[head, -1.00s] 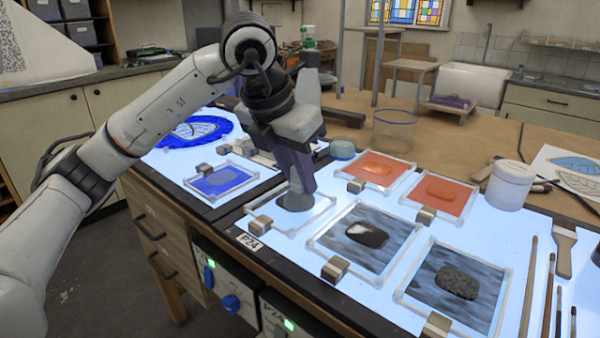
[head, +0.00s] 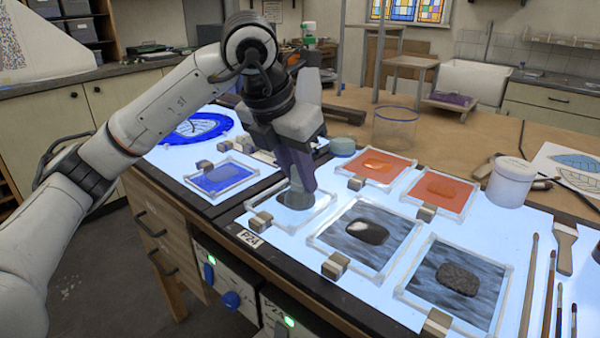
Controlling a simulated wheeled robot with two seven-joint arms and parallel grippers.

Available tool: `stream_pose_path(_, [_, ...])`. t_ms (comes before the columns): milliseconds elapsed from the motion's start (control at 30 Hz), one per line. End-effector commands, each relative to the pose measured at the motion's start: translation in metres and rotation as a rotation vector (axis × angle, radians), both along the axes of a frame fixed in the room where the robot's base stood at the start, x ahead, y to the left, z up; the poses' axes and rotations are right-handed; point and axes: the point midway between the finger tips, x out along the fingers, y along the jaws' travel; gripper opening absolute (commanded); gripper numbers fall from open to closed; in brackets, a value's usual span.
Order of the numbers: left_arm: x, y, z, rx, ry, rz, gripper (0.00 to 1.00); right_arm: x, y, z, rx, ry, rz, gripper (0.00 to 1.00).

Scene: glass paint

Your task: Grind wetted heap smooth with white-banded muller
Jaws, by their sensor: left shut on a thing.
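My left gripper (head: 297,188) points down over a clear framed glass plate (head: 262,216) at the middle of the light table. It is shut on what looks like a muller (head: 293,201), whose grey-green round foot shows below the fingers at the plate. The rest of it is hidden, and I cannot make out a white band. A dark, wet-looking heap (head: 372,234) with a bright highlight lies on a grey streaked plate to the right. A dry, grainy dark heap (head: 458,280) lies on the front right plate. My right gripper is not in view.
A blue plate (head: 221,179) is at left. Small blocks sit at the plates' edges.

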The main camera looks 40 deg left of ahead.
Motion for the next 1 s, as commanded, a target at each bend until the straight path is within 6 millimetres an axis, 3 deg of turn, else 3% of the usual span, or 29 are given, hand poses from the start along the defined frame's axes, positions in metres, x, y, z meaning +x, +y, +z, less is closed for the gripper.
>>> stream_pose_path(1000, [0.0002,0.0003,-0.0061,0.0,-0.001,0.001,0.01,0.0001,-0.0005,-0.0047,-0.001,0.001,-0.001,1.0])
